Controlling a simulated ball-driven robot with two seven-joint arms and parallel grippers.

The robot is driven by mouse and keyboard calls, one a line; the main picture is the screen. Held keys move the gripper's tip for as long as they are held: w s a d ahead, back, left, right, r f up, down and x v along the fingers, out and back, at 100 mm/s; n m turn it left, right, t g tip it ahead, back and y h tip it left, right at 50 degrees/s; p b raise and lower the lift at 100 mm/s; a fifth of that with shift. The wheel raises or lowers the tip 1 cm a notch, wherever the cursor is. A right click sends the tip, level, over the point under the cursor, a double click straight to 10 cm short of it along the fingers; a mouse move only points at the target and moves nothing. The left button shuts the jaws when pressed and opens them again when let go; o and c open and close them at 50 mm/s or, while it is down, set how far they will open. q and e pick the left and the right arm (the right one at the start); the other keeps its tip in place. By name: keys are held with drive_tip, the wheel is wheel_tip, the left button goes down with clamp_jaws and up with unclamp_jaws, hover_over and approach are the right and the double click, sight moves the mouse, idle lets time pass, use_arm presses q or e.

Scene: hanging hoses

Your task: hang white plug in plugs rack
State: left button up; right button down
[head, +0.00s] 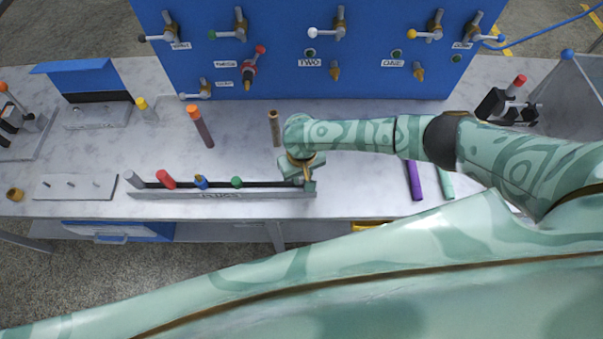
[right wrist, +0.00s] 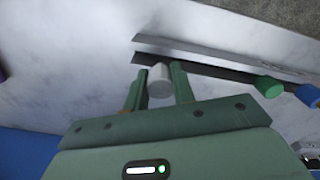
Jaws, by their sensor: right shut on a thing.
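The plugs rack (head: 222,195) is a long, narrow grey rail near the front edge of the bench. A grey plug (head: 133,180), a red plug (head: 166,179), a blue plug (head: 201,182) and a green plug (head: 237,182) stand along it. My right gripper (head: 308,184) is at the rack's right end. In the right wrist view it is shut on the white plug (right wrist: 159,80), close to the rack (right wrist: 225,66). I cannot tell whether the plug touches the rack. In the head view my gripper hides the white plug. My left gripper is not in view.
A brown tube (head: 274,128) and a dark tube with an orange cap (head: 200,127) stand behind the rack. A purple tube (head: 414,180) lies right of my gripper. A blue panel (head: 290,75) with valves rises at the back. A small plate (head: 75,187) lies at left.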

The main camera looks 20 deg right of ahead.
drive_tip(key=shift+f+b, duration=0.65)
drive_tip(key=shift+f, duration=0.75)
drive_tip(key=c, duration=1.1)
unclamp_jaws()
wheel_tip(320, 180, up, 16)
drive_tip(key=p, duration=0.6)
drive_tip(key=shift+r, duration=0.15)
drive_tip(key=shift+s, duration=0.1)
